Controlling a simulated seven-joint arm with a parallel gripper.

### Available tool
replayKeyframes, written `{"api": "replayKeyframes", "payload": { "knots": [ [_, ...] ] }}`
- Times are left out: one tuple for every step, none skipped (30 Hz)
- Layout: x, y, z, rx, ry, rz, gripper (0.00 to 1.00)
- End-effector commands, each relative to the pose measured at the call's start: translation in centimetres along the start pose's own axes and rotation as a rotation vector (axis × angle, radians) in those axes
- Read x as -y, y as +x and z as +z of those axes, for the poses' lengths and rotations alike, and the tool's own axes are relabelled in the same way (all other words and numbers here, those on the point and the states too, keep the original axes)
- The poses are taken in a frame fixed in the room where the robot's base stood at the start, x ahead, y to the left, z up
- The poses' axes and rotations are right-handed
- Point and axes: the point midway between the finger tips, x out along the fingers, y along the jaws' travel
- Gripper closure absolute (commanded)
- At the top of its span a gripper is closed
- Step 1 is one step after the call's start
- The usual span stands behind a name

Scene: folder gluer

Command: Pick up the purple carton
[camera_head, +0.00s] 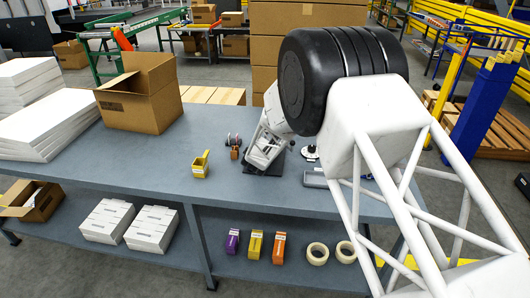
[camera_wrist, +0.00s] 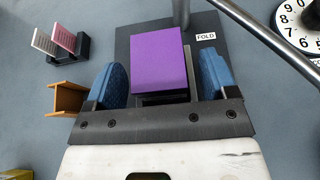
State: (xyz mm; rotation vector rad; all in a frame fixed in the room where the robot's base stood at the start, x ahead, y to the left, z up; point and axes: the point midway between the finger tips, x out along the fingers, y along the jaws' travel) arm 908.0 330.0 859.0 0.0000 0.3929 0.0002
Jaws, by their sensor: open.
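In the wrist view, a purple carton (camera_wrist: 159,58) sits on a dark plate (camera_wrist: 130,38) marked FOLD. My gripper (camera_wrist: 162,80) is open, with one blue finger pad to the left and one to the right of the carton. A narrow gap shows between each pad and the carton, so it looks unheld. In the head view, my gripper (camera_head: 262,158) is low over the dark plate (camera_head: 268,168) on the grey bench, and my arm hides the carton there.
An orange holder (camera_wrist: 68,98) and a small rack (camera_wrist: 75,48) with pink and white pieces stand left of the gripper. A numbered dial (camera_wrist: 301,22) is at right, with a metal bar nearby. A yellow container (camera_head: 200,167) and an open cardboard box (camera_head: 142,98) stand on the bench (camera_head: 110,160).

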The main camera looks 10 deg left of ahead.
Motion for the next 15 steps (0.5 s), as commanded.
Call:
{"api": "replayKeyframes", "payload": {
  "knots": [
    [0.0, 0.0, 0.01, 0.0, 0.0, 0.0, 0.21],
    [0.0, 0.0, 0.01, 0.0, 0.0, 0.0, 0.21],
    [0.0, 0.0, 0.01, 0.0, 0.0, 0.0, 0.21],
    [0.0, 0.0, 0.01, 0.0, 0.0, 0.0, 0.21],
    [0.0, 0.0, 0.01, 0.0, 0.0, 0.0, 0.21],
    [0.0, 0.0, 0.0, 0.0, 0.0, 0.0, 0.21],
    [0.0, -0.01, 0.01, 0.0, 0.0, 0.0, 0.21],
    [0.0, -0.01, 0.01, 0.0, 0.0, 0.0, 0.21],
    [0.0, -0.01, 0.01, 0.0, 0.0, 0.0, 0.21],
    [0.0, -0.01, 0.01, 0.0, 0.0, 0.0, 0.21],
    [0.01, -0.01, 0.01, 0.0, 0.0, 0.0, 0.21],
    [0.01, -0.01, 0.0, 0.0, 0.0, 0.0, 0.21],
    [0.01, -0.01, 0.0, 0.0, 0.0, 0.0, 0.21],
    [0.01, -0.01, 0.0, 0.0, 0.0, 0.0, 0.21],
    [0.01, -0.01, 0.0, 0.0, 0.0, 0.0, 0.26]
  ]
}}
